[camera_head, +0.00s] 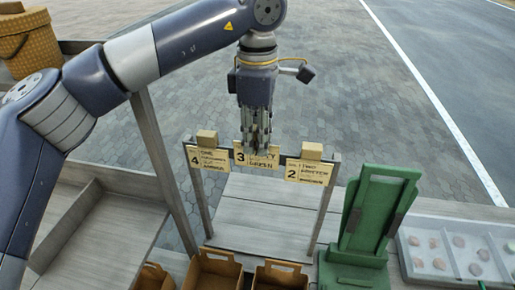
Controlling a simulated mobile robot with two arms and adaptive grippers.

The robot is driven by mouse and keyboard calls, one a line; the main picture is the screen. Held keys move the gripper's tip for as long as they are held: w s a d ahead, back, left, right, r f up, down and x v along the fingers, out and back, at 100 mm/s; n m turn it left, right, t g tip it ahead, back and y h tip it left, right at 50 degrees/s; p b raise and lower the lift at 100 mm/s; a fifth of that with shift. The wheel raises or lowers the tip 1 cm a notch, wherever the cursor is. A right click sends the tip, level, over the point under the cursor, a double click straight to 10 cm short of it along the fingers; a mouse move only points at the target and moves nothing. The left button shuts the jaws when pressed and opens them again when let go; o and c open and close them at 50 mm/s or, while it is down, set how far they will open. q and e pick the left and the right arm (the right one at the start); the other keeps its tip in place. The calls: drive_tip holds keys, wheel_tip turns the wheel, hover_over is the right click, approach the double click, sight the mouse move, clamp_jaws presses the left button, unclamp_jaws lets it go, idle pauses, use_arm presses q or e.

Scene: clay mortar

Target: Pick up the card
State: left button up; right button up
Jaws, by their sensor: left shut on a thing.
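My left gripper (257,140) points down in the middle of the head view, its fingers shut at the middle card. That card (240,156), yellowish and marked 3, is at the top bar of a small wooden rack, partly hidden by the fingers. A card marked 4 (206,158) is to its left and a card marked 2 (308,171) to its right, both at the same bar. I cannot tell whether the held card still touches the bar. My right gripper is not in view.
The dark-barred rack (327,215) stands on a grey wooden table (255,222). A green stand (371,215) is right of it, beside a pale tray (418,240) of small round pieces. Open brown boxes (218,267) line the front. A wicker basket (25,45) is at the far left.

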use_arm(q)
drive_tip(key=s+d+r+b, duration=0.1)
drive_tip(key=s+d+b, duration=0.15)
drive_tip(key=s, duration=0.55)
drive_tip(key=s+d+r+b, duration=0.1)
drive_tip(key=s+d+b, duration=0.15)
drive_tip(key=s, duration=0.45)
drive_tip(key=shift+s+a+r+p, duration=0.1)
drive_tip(key=shift+r+p, duration=0.6)
drive_tip(key=shift+r, duration=0.5)
drive_tip(key=shift+s+a+r+p, duration=0.1)
drive_tip(key=shift+r+p, duration=0.55)
drive_tip(key=shift+r, duration=0.55)
drive_tip(key=shift+d+f, duration=0.1)
